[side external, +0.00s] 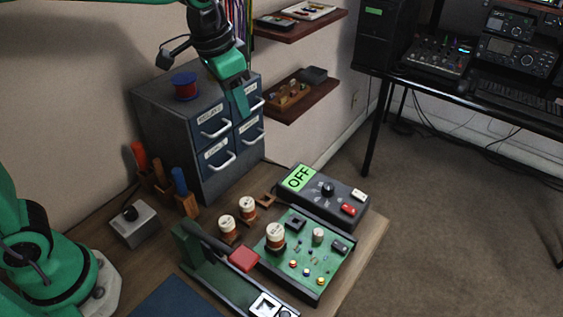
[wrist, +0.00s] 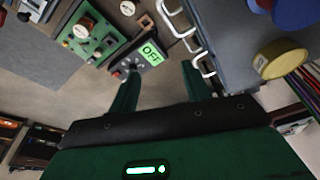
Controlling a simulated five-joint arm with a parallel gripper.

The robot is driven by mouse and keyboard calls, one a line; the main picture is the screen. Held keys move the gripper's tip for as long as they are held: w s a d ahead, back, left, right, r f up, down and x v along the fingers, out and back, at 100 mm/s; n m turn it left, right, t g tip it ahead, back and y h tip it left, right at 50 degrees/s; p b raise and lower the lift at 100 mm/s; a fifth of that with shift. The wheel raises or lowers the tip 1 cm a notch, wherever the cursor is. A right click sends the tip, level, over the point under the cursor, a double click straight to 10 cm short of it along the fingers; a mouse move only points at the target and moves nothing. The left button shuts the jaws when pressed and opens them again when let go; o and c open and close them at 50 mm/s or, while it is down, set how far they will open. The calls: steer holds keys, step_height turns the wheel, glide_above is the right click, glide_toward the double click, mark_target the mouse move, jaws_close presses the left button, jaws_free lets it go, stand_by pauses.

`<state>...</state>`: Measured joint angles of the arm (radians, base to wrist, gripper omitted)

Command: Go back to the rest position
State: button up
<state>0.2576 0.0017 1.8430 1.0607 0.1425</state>
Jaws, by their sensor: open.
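My gripper (side external: 240,103) is raised in front of the upper part of the grey drawer cabinet in the side external view, high above the workbench. In the wrist view its two green fingers (wrist: 158,92) stand apart with nothing between them. The tuner box (side external: 328,192) with a green OFF display, a black knob and red and white buttons lies on the bench below; it also shows in the wrist view (wrist: 132,62). The green circuit board (side external: 297,262) with coils and small coloured knobs lies in front of it.
The drawer cabinet (side external: 180,130) with white handles is close to my gripper, with a red-and-blue spool (side external: 185,86) on top. Wall shelves (side external: 300,98) are to the right. Screwdrivers (side external: 160,178), a small grey box (side external: 134,224) and a green tool with a red pad (side external: 222,262) stand on the bench.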

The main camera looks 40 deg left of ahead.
steer(key=s+a+f+n+t, duration=0.1)
steer(key=s+a+n, duration=0.1)
steer(key=s+a, duration=0.3)
steer(key=s+a+f+n+t, duration=0.1)
steer(key=s+a, duration=0.4)
steer(key=s, duration=0.7)
steer(key=shift+s+a+n+t+y, duration=0.25)
steer(key=shift+n+t+y, duration=0.15)
steer(key=shift+n, duration=0.4)
steer(key=shift+f, duration=0.1)
